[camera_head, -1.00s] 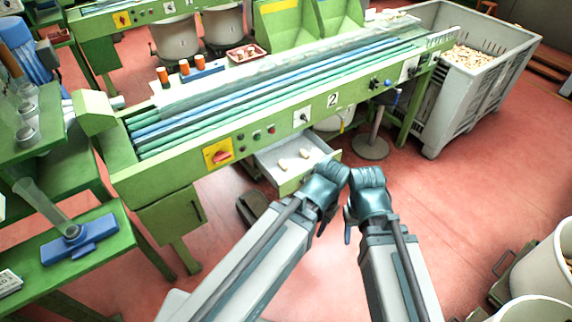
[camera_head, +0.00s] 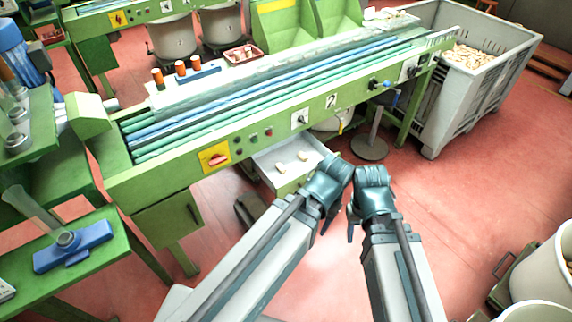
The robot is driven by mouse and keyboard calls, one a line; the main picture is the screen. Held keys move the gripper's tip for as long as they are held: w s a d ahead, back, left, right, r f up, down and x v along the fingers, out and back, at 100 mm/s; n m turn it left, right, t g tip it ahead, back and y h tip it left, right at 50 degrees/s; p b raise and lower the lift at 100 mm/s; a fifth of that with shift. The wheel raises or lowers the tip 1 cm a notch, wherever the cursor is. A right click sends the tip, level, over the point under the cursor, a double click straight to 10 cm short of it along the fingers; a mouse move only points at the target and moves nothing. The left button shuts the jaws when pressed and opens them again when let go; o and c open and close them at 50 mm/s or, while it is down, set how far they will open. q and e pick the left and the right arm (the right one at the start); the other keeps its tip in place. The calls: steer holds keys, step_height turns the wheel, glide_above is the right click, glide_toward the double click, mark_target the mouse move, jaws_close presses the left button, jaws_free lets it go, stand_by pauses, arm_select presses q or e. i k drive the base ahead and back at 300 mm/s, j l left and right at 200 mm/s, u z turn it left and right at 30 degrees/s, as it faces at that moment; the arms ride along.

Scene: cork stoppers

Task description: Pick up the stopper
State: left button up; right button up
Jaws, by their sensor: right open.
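Two pale cork stoppers lie apart in the open drawer under the green conveyor machine: the left stopper (camera_head: 281,169) and the right stopper (camera_head: 303,156). The drawer (camera_head: 265,157) is light grey inside with a green front. My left gripper (camera_head: 328,222) hangs just right of the drawer, pointing down; its jaws are mostly hidden by its own wrist. My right gripper (camera_head: 352,232) is beside it, further right, over the red floor. It is open, and I see nothing in it. Neither gripper visibly touches a stopper.
The green conveyor machine (camera_head: 270,140) runs across the middle above the drawer. A grey bin (camera_head: 470,95) of corks stands at the back right. A round grey stand base (camera_head: 369,148) is behind my grippers.

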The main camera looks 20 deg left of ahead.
mark_target(281, 168)
steer(key=i+z, duration=0.45)
steer(key=i, duration=0.15)
steer(key=i+j+z, duration=0.2)
steer(key=i+z, duration=0.2)
steer(key=i, duration=0.2)
steer(key=i+z, duration=0.2)
steer(key=i, duration=0.55)
steer(key=i+l+u, duration=0.1)
steer(key=i+u, duration=0.25)
steer(key=i+l+u, duration=0.1)
steer(key=u, duration=0.3)
steer(key=i+l+u, duration=0.15)
steer(key=u, duration=0.3)
steer(key=i+l+u, duration=0.2)
steer(key=u, duration=0.25)
steer(key=i+l+u, duration=0.1)
steer(key=l+u, duration=0.2)
steer(key=u, duration=0.15)
steer(key=i+l+u, duration=0.1)
steer(key=l+u, duration=0.15)
steer(key=u, duration=0.2)
steer(key=l+u, duration=1)
